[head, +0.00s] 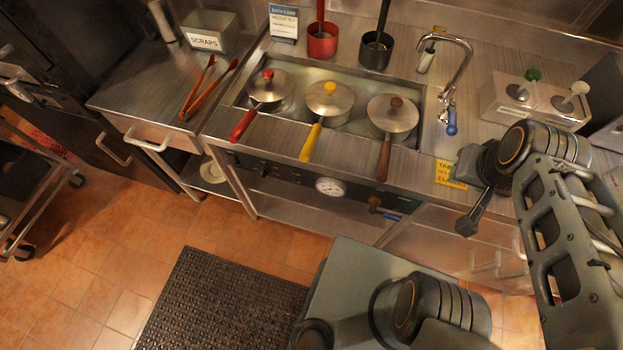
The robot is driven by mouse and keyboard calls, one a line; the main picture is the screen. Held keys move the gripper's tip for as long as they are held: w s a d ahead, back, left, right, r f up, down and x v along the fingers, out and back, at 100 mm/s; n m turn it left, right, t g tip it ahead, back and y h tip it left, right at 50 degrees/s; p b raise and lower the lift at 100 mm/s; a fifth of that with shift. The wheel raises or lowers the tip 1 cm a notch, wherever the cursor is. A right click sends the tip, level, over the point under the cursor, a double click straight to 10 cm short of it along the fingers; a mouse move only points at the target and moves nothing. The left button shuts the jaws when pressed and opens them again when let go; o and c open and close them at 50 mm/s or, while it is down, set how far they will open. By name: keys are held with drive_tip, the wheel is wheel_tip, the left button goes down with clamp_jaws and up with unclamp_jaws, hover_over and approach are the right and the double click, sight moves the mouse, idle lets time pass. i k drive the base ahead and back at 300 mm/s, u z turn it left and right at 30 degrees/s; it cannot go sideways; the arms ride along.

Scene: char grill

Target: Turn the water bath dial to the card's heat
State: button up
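The water bath (350,75) is a steel basin set in the counter, with three lidded pans resting in it. On its dark front panel is a round white-faced dial (331,187); its marks and setting are too small to read. Small dark knobs (266,171) sit to the left on the same panel. The bath card (283,22) stands behind the basin with a blue heading; its heat figure is not legible. My gripper (467,224) is right of the dial, in front of the counter edge and apart from the dial. Its finger opening cannot be made out.
Red (243,124), yellow (311,142) and brown (384,158) pan handles jut over the front edge above the panel. A blue-handled valve (376,205) sits right of the dial. A tap (460,60) stands behind right. The floor left of the mat (220,305) is clear.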

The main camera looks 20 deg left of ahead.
sight(263, 170)
drive_tip(key=z, duration=0.45)
drive_tip(key=k, duration=1.05)
drive_tip(key=u, duration=0.65)
drive_tip(key=i, duration=1)
drive_tip(key=u, duration=0.95)
